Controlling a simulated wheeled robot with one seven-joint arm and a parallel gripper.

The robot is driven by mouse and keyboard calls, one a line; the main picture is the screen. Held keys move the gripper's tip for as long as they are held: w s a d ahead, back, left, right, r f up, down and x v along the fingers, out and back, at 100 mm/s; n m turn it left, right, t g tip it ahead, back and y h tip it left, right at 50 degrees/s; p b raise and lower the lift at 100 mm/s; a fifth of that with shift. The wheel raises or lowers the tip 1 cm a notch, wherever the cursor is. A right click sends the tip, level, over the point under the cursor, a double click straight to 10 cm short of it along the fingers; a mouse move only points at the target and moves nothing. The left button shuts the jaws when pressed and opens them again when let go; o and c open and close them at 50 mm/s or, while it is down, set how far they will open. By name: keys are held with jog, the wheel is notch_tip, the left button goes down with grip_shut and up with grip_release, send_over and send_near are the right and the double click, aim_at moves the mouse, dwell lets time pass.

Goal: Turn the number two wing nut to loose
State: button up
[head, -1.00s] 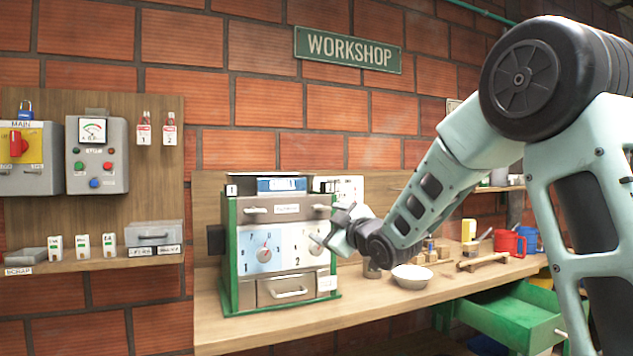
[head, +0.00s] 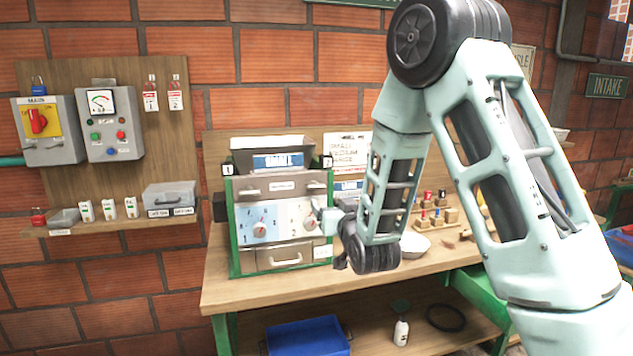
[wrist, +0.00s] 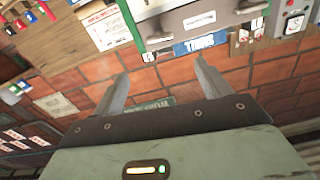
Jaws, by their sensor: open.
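The green-framed grey cabinet (head: 282,187) stands on the workbench, with a label 1 (head: 228,169) at its upper left and a label 2 (head: 327,162) at its upper right. I cannot make out the number two wing nut itself in either view. My gripper (head: 318,215) is in front of the cabinet's right-hand white dial panel (head: 296,217) and hides part of it. In the wrist view, my gripper (wrist: 158,68) is open and empty. Its two fingers point towards the cabinet's upper edge, seen upside down with its blue sign (wrist: 200,43).
The workbench (head: 235,290) holds a white bowl (head: 414,244) and small wooden blocks right of the cabinet. A blue bin (head: 308,338) and a white bottle (head: 401,331) stand on the lower shelf. A wall board (head: 100,75) with switch boxes is at left.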

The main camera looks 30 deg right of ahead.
aim_at(317, 187)
jog(key=p+x, duration=0.5)
jog(key=x, duration=1)
jog(key=shift+w+d, duration=0.1)
jog(key=c, duration=1)
jog(key=shift+f+b, duration=0.15)
jog(key=shift+b, duration=0.15)
